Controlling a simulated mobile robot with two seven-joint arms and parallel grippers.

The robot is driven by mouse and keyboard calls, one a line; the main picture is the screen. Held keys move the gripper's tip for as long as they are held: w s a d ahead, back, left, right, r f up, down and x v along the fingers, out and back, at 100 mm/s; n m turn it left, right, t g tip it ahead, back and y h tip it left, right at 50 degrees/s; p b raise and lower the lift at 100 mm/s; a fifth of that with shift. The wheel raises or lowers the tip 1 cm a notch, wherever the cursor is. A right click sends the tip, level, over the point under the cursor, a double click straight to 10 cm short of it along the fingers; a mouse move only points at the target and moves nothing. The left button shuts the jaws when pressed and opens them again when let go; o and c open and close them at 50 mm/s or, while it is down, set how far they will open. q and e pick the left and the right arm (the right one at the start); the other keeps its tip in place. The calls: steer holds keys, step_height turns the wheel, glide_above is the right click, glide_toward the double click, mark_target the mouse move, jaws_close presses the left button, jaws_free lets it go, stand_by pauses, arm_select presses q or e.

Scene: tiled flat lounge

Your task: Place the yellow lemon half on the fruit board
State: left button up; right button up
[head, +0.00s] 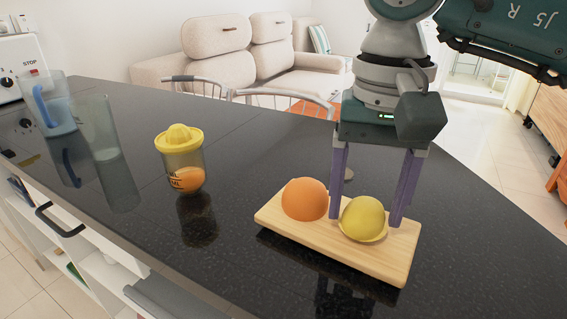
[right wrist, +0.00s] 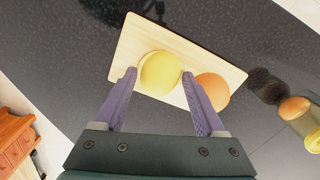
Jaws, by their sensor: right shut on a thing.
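The yellow lemon half (head: 362,217) is dome side up at the right part of the wooden fruit board (head: 388,264). It also shows in the right wrist view (right wrist: 160,72), over the board (right wrist: 138,45). My right gripper (head: 366,212) points down with its purple fingers on either side of the lemon half, shut on it. The lemon half is at the board's surface; I cannot tell if it bears fully on it. An orange half (head: 305,199) sits dome up on the board just left of the lemon. My left gripper is not in view.
A yellow-topped juicer (head: 181,141) with orange contents stands left of the board on the dark counter (head: 240,245). A clear glass (head: 100,130) and a blue-handled jug (head: 54,105) stand farther left. Chairs and a beige sofa (head: 218,70) are beyond the counter.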

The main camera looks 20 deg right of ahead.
mark_target(367, 199)
steer(key=shift+f, duration=0.3)
steer(key=shift+f, duration=0.1)
steer(key=shift+f, duration=0.15)
steer(key=o, duration=0.7)
step_height(367, 199, up, 13)
steer(key=shift+f, duration=0.2)
